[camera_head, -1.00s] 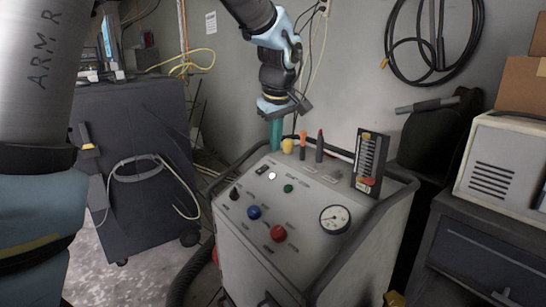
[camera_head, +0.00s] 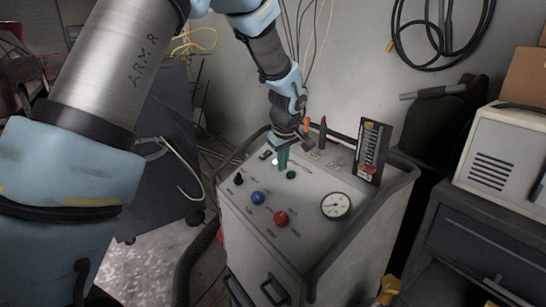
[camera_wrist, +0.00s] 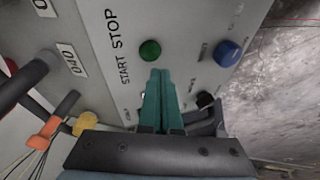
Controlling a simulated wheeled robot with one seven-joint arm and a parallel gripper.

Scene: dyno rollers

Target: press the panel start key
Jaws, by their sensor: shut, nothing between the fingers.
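The panel (camera_head: 310,200) is the sloped grey top of a wheeled cabinet. Its START STOP label (camera_wrist: 118,47) reads sideways in the wrist view. A white key (camera_head: 275,161) lies toward the START end; in the wrist view my fingers mostly hide it. A green key (camera_head: 291,175) lies toward the STOP end and shows clear in the wrist view (camera_wrist: 150,50), just beyond my fingertips. My gripper (camera_head: 282,164) points down at the panel beside the white key, its teal fingers shut together and empty. I cannot tell whether the fingertips touch anything.
A blue knob (camera_head: 257,197), a red knob (camera_head: 281,218), a black knob (camera_head: 238,178) and a gauge (camera_head: 336,206) share the panel. Screwdriver-like handles (camera_head: 322,132) and an upright indicator unit (camera_head: 371,152) stand at its back. A dark rail edges the panel.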

